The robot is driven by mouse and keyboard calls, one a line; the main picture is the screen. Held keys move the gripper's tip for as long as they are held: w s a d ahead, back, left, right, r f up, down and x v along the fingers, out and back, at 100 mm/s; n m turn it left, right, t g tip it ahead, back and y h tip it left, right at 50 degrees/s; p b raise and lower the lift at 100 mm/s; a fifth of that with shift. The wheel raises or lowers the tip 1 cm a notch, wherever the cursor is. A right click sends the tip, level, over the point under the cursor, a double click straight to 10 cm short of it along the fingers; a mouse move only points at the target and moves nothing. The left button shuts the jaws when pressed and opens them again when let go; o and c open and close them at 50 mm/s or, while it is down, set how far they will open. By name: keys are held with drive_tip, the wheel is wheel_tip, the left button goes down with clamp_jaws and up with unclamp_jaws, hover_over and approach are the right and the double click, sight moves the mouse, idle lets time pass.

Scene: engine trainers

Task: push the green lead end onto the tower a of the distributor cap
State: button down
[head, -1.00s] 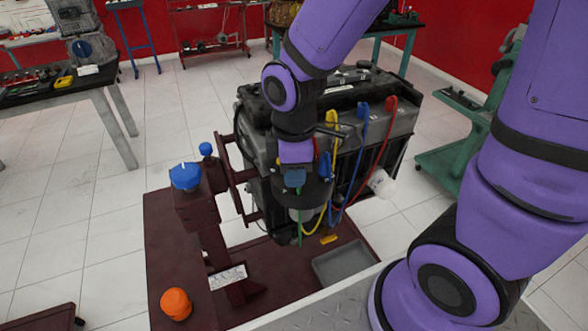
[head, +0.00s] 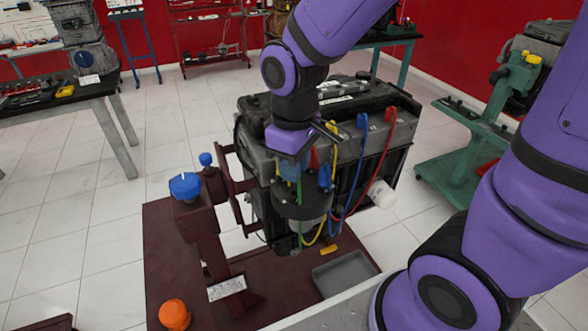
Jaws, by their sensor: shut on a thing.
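The distributor cap (head: 303,208) is a dark round part on the near side of the grey engine. Blue, yellow and red lead ends stand around its top. My gripper (head: 290,172) is directly above the cap's near-left side, pointing down. It is shut on the green lead end, which the fingers hide. The green lead (head: 299,236) hangs down in front of the cap from below the fingers. Tower a cannot be made out, and I cannot tell whether the lead end touches it.
The engine (head: 262,140) sits on a dark red stand (head: 165,250). Blue (head: 362,120) and red (head: 391,115) leads arch up on the right. A grey tray (head: 345,272), a yellow piece (head: 330,251) and an orange knob (head: 174,315) are low in front. A blue knob (head: 185,186) is left.

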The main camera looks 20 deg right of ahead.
drive_tip(key=shift+r+m, duration=0.75)
drive_tip(key=shift+m, duration=0.45)
drive_tip(key=shift+r+m, duration=0.75)
drive_tip(key=shift+m, duration=0.45)
drive_tip(key=shift+f, duration=0.2)
drive_tip(key=shift+f, duration=2.45)
drive_tip(key=shift+f, duration=0.95)
wheel_tip(320, 180, up, 2)
drive_tip(key=n, duration=0.4)
drive_tip(key=shift+n, duration=0.4)
drive_tip(key=r+n, duration=0.1)
drive_tip(key=n, duration=0.1)
drive_tip(key=r+n, duration=0.1)
drive_tip(key=n, duration=0.2)
drive_tip(key=r+n, duration=0.1)
drive_tip(key=n, duration=0.2)
drive_tip(key=shift+r, duration=0.25)
drive_tip(key=n, duration=0.1)
drive_tip(key=r+n, duration=0.1)
drive_tip(key=n, duration=0.2)
drive_tip(key=shift+r, duration=0.35)
